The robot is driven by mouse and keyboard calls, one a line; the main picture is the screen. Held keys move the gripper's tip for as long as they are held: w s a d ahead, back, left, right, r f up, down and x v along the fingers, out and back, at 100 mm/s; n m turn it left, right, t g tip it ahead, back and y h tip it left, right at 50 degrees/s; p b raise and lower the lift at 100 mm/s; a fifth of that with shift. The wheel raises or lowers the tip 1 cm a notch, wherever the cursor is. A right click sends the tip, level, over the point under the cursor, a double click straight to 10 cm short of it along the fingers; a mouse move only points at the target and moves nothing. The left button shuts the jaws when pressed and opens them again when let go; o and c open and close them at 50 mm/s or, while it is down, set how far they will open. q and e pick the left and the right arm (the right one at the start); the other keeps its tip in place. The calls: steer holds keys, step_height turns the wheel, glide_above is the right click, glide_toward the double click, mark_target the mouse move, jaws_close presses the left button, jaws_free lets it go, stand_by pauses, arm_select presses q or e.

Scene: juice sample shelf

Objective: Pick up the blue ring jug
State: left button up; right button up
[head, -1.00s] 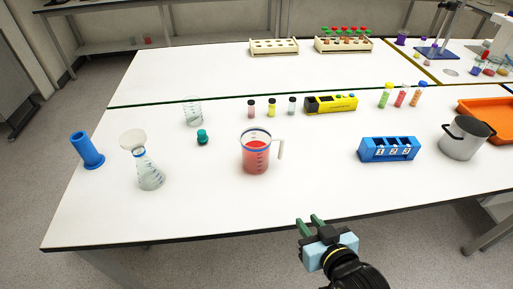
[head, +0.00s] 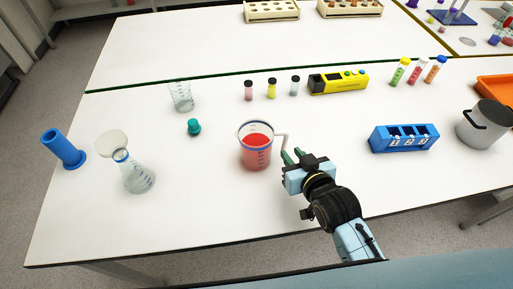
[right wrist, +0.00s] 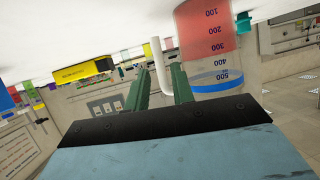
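The blue ring jug (head: 256,152) is a clear measuring jug with red liquid, a blue ring and a white handle on its right side. It stands upright on the white table. My right gripper (head: 292,157) is just right of the jug, level with its handle (head: 283,137). In the right wrist view, which is upside down, the two green fingers (right wrist: 159,88) are apart. The white handle (right wrist: 158,62) shows between their tips, and the jug body (right wrist: 206,45) is beside them. I cannot tell whether a finger touches the handle. My left gripper is not in view.
A blue numbered rack (head: 403,139) and a metal pot (head: 486,125) stand to the right. A flask with funnel (head: 137,176), a teal stopper (head: 194,127) and a beaker (head: 181,97) stand left. Several small vials and a yellow device (head: 338,82) are behind.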

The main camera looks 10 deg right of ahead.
mark_target(285, 147)
steer(key=shift+w+a+f, duration=0.1)
steer(key=shift+w+f, duration=0.15)
steer(key=shift+w, duration=0.45)
steer(key=x, duration=0.4)
steer(key=shift+f, duration=0.35)
steer(key=shift+w+f, duration=0.2)
steer(key=shift+w, duration=0.15)
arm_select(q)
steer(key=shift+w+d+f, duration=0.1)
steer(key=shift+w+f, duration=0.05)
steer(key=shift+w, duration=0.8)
arm_select(e)
jaws_close()
steer(key=shift+r, duration=0.1)
